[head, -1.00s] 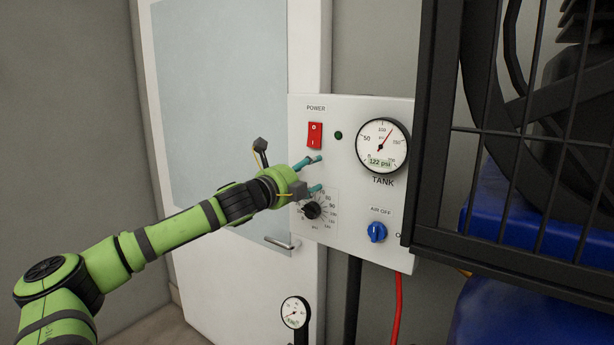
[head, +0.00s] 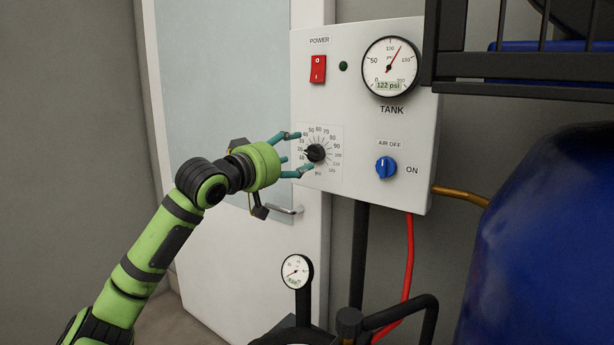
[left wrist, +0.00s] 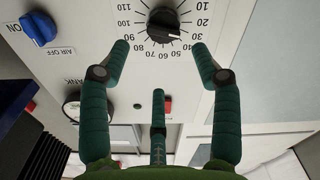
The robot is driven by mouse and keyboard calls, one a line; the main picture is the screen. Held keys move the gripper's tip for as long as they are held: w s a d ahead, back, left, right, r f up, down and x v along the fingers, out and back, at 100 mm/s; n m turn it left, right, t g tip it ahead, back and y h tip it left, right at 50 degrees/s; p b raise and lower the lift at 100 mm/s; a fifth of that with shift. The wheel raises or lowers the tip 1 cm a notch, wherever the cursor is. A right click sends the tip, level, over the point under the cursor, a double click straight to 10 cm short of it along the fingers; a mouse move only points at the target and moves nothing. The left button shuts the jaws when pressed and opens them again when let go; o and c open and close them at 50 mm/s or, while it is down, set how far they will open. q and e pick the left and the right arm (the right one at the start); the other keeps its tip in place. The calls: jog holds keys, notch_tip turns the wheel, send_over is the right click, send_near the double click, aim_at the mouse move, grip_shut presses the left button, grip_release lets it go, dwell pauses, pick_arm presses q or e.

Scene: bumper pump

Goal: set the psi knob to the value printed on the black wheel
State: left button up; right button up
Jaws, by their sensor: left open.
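The black psi knob (head: 315,153) sits on the white control panel inside a printed dial of numbers. It also shows at the top of the left wrist view (left wrist: 163,25), upside down. Its pale mark points toward the low-number side, roughly 20 to 40; I cannot read it exactly. My left gripper (head: 300,154) is open in front of the knob, its teal fingers spread above and below it. In the left wrist view the fingertips (left wrist: 161,49) are apart with nothing between them. I cannot identify the black wheel or its printed value now. My right gripper is out of view.
The panel holds a red power switch (head: 318,69), a green lamp (head: 343,66), a tank gauge (head: 391,67) reading 122 psi and a blue air knob (head: 386,167). A black cage (head: 520,72) and blue tank (head: 550,230) stand right. A small gauge (head: 296,272) stands below.

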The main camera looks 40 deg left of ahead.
aim_at(309, 154)
pick_arm(q)
jog(key=w+p, duration=0.1)
jog(key=w+n+p, duration=0.1)
jog(key=w, duration=0.1)
jog(key=w+a+n+p, duration=0.1)
jog(key=w+p, duration=0.1)
jog(key=shift+w+a+f, duration=0.1)
jog(key=shift+w+f, duration=0.1)
jog(key=shift+f, duration=0.15)
jog(key=shift+w+f, duration=0.1)
jog(key=shift+w, duration=0.2)
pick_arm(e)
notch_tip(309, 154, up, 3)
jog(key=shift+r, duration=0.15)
pick_arm(q)
jog(key=c, duration=1.1)
